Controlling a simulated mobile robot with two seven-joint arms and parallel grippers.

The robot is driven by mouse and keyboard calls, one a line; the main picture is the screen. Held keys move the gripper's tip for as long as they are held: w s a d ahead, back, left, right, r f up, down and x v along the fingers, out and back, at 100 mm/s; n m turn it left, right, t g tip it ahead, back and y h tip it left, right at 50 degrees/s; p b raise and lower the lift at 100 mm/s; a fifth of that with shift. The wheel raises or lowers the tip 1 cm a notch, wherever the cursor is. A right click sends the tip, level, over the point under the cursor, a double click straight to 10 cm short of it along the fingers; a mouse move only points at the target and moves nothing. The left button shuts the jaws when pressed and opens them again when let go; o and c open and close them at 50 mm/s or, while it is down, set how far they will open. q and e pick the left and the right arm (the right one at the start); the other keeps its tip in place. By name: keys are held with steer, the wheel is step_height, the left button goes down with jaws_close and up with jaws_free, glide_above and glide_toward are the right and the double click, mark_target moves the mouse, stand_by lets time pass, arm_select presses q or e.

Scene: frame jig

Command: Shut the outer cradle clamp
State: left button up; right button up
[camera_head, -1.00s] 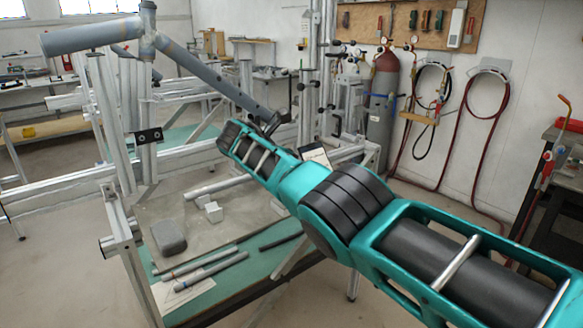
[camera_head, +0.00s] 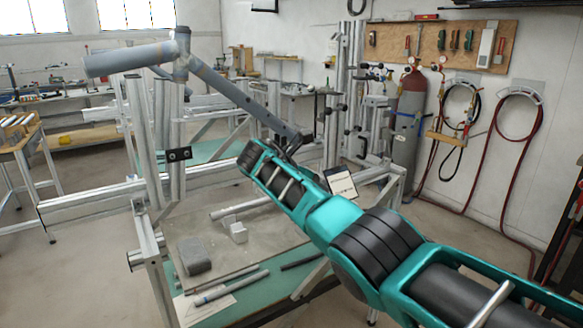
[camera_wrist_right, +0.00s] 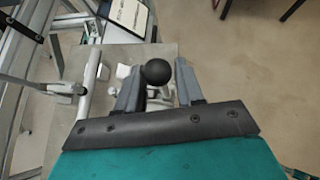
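A grey tube frame (camera_head: 232,92) lies held in the metal jig, its long tube sloping down to the right. The dark outer cradle clamp (camera_head: 292,146) is near that tube's lower end, small and partly hidden by my right arm. In the right wrist view, a black ball knob (camera_wrist_right: 157,72), which looks like the clamp's handle end, stands between the fingertips of my right gripper (camera_wrist_right: 159,85). The fingers are apart, one on each side of the knob; whether they touch it I cannot tell. Whether the clamp is open or shut is unclear. My left gripper is out of view.
The jig's upright posts (camera_head: 177,145) and rail stand left of my right arm. A bench plate (camera_head: 245,245) below carries a grey block (camera_head: 194,256), small white blocks and loose tubes. A dark-framed white panel (camera_head: 340,182) is close beside my right arm. Floor at right is open.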

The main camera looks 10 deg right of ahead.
steer(key=v, duration=1)
steer(key=shift+a+r, duration=0.15)
steer(key=shift+r, duration=0.2)
steer(key=shift+s, duration=0.1)
